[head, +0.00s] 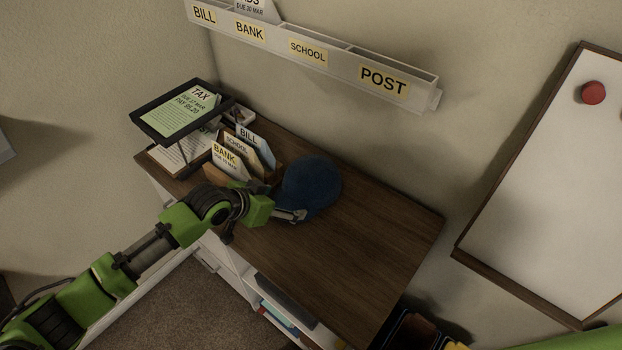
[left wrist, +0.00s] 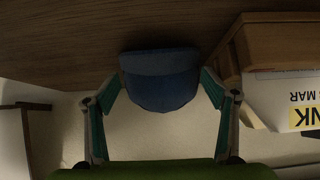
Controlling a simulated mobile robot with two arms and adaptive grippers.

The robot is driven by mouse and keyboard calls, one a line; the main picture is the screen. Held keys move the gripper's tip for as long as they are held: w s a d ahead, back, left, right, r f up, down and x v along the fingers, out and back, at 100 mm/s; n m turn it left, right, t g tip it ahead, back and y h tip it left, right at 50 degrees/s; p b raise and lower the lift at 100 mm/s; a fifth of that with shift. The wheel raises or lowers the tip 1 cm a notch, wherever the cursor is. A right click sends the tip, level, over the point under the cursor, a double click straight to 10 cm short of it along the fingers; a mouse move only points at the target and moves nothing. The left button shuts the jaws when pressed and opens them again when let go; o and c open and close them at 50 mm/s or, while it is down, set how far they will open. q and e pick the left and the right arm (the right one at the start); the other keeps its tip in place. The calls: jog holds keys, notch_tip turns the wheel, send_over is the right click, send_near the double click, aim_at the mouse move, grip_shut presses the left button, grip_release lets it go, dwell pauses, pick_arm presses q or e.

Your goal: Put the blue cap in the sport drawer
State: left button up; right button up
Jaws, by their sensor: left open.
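The blue cap (head: 314,182) lies on the brown desk top, right of the letter holder. My left gripper (head: 296,215) is at the cap's near edge. In the left wrist view the gripper (left wrist: 161,88) is open, with one finger on each side of the cap's brim (left wrist: 162,88). I cannot tell whether the fingers touch it. White drawer fronts (head: 208,257) show below the desk's front edge. No sport label can be read. My right gripper is not in view.
The wooden letter holder with BANK, SCHOOL and BILL envelopes (head: 229,160) stands close left of the cap. A black tray stand (head: 150,130) with a TAX sheet is farther left. The right part of the desk (head: 370,245) is clear. A labelled wall rack (head: 335,68) hangs above.

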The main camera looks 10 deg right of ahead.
aim_at(289, 202)
pick_arm(q)
jog(key=shift+x, duration=1.95)
jog(key=shift+s+a, duration=0.1)
jog(key=shift+s, duration=0.05)
jog(key=c, duration=1.6)
